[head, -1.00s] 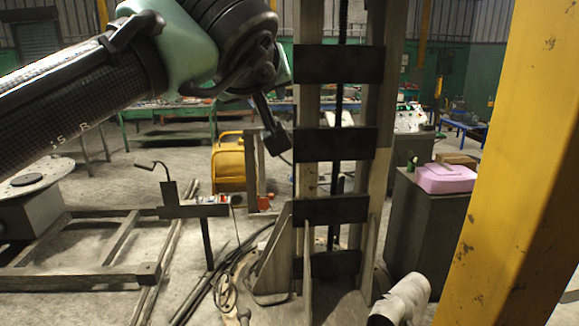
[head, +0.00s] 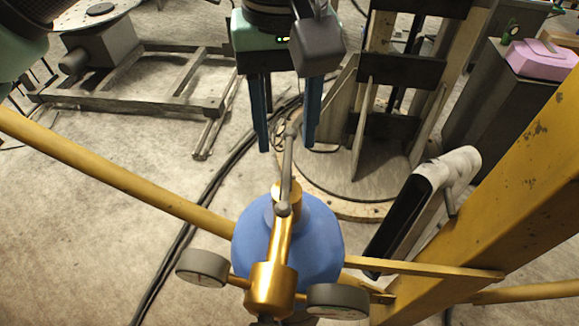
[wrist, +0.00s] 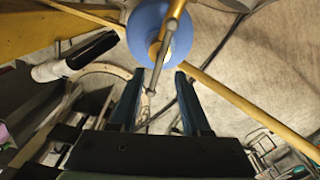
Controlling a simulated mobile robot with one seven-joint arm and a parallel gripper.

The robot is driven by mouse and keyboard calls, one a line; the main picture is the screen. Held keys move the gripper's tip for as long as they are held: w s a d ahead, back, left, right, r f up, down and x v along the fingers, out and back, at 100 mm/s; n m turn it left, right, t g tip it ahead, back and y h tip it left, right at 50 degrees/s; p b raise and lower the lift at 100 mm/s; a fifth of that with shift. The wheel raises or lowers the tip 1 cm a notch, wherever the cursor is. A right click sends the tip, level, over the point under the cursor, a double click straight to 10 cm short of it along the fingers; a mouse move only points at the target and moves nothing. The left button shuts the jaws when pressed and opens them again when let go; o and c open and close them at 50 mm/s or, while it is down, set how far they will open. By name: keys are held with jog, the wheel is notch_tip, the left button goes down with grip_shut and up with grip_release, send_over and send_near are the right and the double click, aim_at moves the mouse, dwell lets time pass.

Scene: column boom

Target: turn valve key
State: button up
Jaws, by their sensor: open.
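The valve key (head: 287,172) is a thin grey bar with knobbed ends, set on the brass valve (head: 270,285) of a blue gas cylinder (head: 317,240). In the wrist view the key (wrist: 158,66) runs down from the valve, and its free end lies between my finger lines. My gripper (head: 287,148) is open, with two dark blue fingers pointing down. In the head view the key's far end shows between the fingertips, with a gap on each side. My gripper also shows in the wrist view (wrist: 159,73). I cannot tell the exact depth between fingers and key.
Two round gauges (head: 202,267) flank the valve. A yellow rail (head: 120,181) runs left of the cylinder, and a thick yellow post (head: 480,215) stands at the right. A dark cable (head: 195,222) lies on the floor.

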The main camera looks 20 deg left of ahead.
aim_at(287, 166)
notch_tip(287, 166, down, 8)
jog(key=b, duration=0.5)
jog(key=shift+f+b, duration=0.1)
jog(key=shift+b, duration=0.3)
